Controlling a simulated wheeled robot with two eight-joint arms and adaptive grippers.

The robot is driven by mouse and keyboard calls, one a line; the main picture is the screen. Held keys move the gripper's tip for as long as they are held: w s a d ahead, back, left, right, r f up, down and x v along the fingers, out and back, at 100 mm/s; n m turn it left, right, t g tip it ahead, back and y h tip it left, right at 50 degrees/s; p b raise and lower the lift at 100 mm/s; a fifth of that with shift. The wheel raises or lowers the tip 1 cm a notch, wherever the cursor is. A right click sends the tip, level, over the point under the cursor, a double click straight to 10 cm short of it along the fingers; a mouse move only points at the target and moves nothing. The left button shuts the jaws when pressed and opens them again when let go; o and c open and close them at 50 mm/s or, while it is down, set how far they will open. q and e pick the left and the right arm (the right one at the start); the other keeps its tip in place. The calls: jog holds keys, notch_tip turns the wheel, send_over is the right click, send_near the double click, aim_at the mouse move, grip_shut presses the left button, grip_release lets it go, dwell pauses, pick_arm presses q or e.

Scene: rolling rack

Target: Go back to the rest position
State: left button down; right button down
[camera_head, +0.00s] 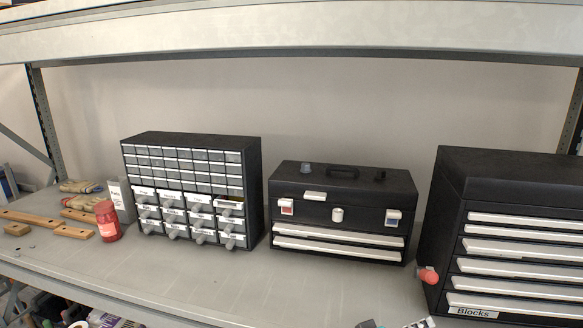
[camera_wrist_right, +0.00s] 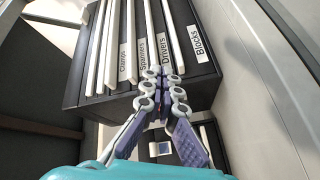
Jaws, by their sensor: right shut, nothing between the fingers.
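My right gripper (camera_wrist_right: 164,75) shows in the right wrist view with its purple-grey linked fingers together and nothing between them. It points toward the labelled drawers of the large black tool cabinet (camera_wrist_right: 202,85); I cannot tell whether the tips touch it. In the head view only small dark and white parts show at the bottom edge, in front of the shelf. The large cabinet (camera_head: 500,178) stands at the right of the head view, its drawers looking shut. My left gripper is not in view.
On the grey shelf (camera_head: 270,285) stand a small-drawer organizer (camera_head: 190,140) and a smaller black toolbox (camera_head: 343,178). A red-orange handle (camera_head: 428,276) is beside the cabinet. A beam (camera_head: 300,35) crosses above.

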jog(key=s+f+n+y, duration=0.2)
jog(key=s+f+y, duration=0.4)
jog(key=f+y, duration=0.25)
jog(key=s+a+f+t+y, duration=0.1)
jog(key=s+a+y, duration=0.5)
jog(key=a+y, duration=0.2)
jog(key=shift+a+f+y, duration=0.25)
jog(key=shift+a+y, duration=0.1)
jog(key=shift+a, duration=0.85)
